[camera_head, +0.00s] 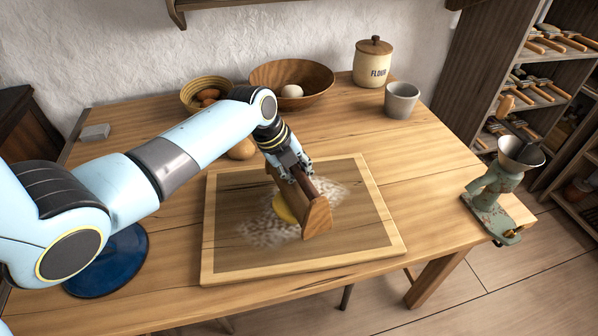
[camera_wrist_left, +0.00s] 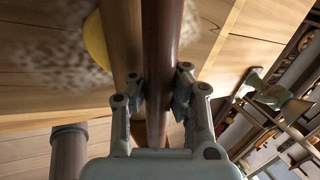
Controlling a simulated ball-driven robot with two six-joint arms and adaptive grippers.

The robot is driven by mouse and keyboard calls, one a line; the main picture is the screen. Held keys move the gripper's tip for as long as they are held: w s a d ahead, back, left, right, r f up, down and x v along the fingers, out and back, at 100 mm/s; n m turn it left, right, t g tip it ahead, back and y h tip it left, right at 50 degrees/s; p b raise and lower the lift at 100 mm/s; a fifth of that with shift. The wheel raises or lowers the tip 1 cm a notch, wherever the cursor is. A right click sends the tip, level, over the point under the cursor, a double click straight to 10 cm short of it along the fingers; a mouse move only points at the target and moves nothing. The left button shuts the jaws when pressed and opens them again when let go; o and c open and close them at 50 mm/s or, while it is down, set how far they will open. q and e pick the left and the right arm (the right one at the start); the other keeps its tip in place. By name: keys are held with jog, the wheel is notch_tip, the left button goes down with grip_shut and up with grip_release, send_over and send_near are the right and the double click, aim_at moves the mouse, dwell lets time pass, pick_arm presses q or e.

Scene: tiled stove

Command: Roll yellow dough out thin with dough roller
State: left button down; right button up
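The yellow dough (camera_head: 283,209) lies on the floured middle of a wood-rimmed board (camera_head: 390,238). It is partly hidden by the roller, and its edge shows in the left wrist view (camera_wrist_left: 95,42). The wooden dough roller (camera_head: 318,215), with a flat end piece and a dark bar, is over the dough's right side. I cannot tell if it presses on the dough. My left gripper (camera_head: 297,173) has its fingers on both sides of the roller's dark bar (camera_wrist_left: 160,50), and they look closed on it. My right gripper is not in view.
Behind the board are a bowl of eggs (camera_head: 193,101), a wooden bowl (camera_head: 315,77), a flour jar (camera_head: 372,63) and a grey cup (camera_head: 401,104). A green grinder (camera_head: 497,187) is at the table's right edge. The table right of the board is clear.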

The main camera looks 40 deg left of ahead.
aim_at(291, 187)
pick_arm(q)
jog(key=shift+s+a+p, duration=0.4)
jog(key=shift+s+p, duration=0.15)
jog(key=shift+s, duration=0.25)
jog(key=shift+s+a+f+p, duration=0.1)
jog(key=shift+s+a+p, duration=0.3)
jog(key=shift+s, duration=0.45)
jog(key=shift+a, duration=0.1)
jog(key=shift+w+d+f+b, duration=0.1)
jog(key=shift+w+d+b, duration=0.4)
jog(key=shift+w, duration=0.35)
jog(key=shift+w+d+b, duration=0.5)
jog(key=shift+w, duration=0.3)
jog(key=w, duration=0.1)
jog(key=w+d+b, duration=0.1)
jog(key=w, duration=0.1)
jog(key=shift+d, duration=0.3)
jog(key=shift+s+r, duration=0.15)
jog(key=shift+r, duration=0.05)
